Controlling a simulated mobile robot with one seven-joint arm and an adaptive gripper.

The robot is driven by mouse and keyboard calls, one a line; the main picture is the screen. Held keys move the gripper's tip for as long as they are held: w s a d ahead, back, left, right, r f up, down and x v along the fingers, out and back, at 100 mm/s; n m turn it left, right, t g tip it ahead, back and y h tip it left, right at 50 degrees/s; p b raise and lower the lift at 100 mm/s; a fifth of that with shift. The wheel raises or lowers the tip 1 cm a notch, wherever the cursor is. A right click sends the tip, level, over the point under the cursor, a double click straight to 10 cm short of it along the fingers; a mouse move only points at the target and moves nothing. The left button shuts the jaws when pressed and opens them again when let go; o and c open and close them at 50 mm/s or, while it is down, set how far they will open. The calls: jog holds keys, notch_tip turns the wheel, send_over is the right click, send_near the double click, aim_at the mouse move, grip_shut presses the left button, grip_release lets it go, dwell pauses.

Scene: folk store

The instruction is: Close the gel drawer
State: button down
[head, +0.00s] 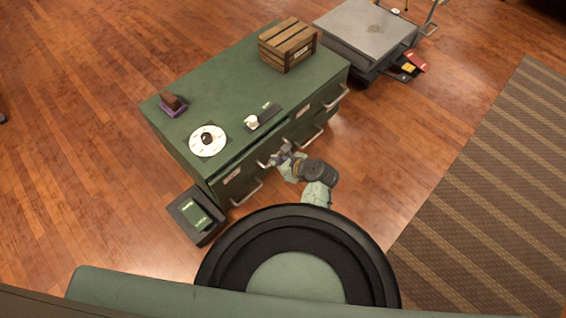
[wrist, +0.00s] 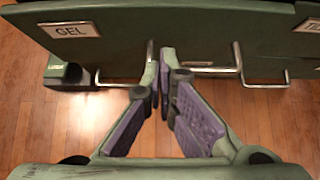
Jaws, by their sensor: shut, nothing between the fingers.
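The gel drawer front (wrist: 100,45) carries a GEL label (wrist: 72,30) at the upper left of the wrist view. It also shows as the left front (head: 240,172) of the green cabinet (head: 225,90) in the head view. A metal bar handle (wrist: 122,80) runs along its lower part. The drawer appears to stand slightly out from the cabinet, but the gap is hard to judge. My gripper (wrist: 161,72) is shut and empty, close to the front near the handle's right end; contact cannot be told. In the head view my gripper (head: 280,157) is beside the cabinet front.
A wooden crate (head: 288,45), a white disc (head: 208,141), a small purple-based stand (head: 173,105) and a dark tray (head: 264,115) sit on the cabinet. A dark bin (head: 187,222) stands on the floor at its left end. A grey platform (head: 367,28) is behind right. A striped rug (head: 500,190) lies right.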

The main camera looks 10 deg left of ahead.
aim_at(258, 149)
jog(key=w+a, duration=0.1)
jog(key=w+a+f, duration=0.1)
jog(key=a, duration=0.1)
jog(key=w+a, duration=0.1)
jog(key=shift+w+a+f, duration=0.3)
jog(key=shift+a, duration=0.05)
jog(key=shift+w+a+p, duration=0.9)
jog(key=shift+a, duration=0.15)
jog(key=shift+r, duration=0.1)
